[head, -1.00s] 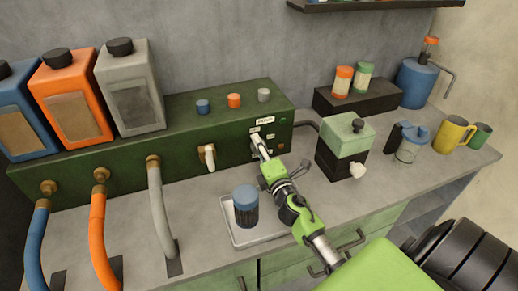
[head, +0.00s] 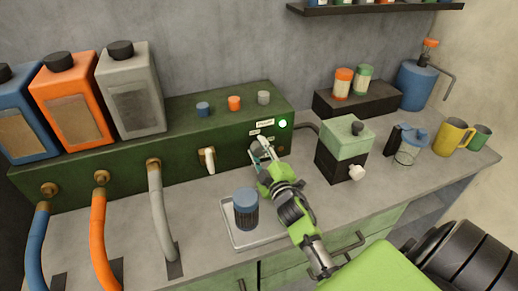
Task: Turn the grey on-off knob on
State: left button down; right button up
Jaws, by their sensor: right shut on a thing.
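My right gripper (head: 262,151) reaches up to the front panel of the dark green machine (head: 225,166). It is shut on the grey on-off knob, which the fingers mostly hide. Above and to the right of the gripper, a round indicator light (head: 283,124) on the panel glows bright green. Small white labels (head: 265,123) sit beside the light and above the fingers. My left gripper is not in view.
A white-handled tap (head: 208,160) sticks out left of the gripper. A blue-lidded jar (head: 246,208) stands on a tray (head: 236,237) below it. A green-and-black dispenser (head: 345,150) stands close on the right. Blue, orange and grey hoses occupy the left.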

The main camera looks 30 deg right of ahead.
jog(key=shift+m, duration=0.5)
jog(key=o, duration=1.1)
jog(key=shift+s+f, duration=0.1)
jog(key=shift+s, duration=0.2)
jog(key=v, duration=1.1)
jog(key=shift+s, duration=0.2)
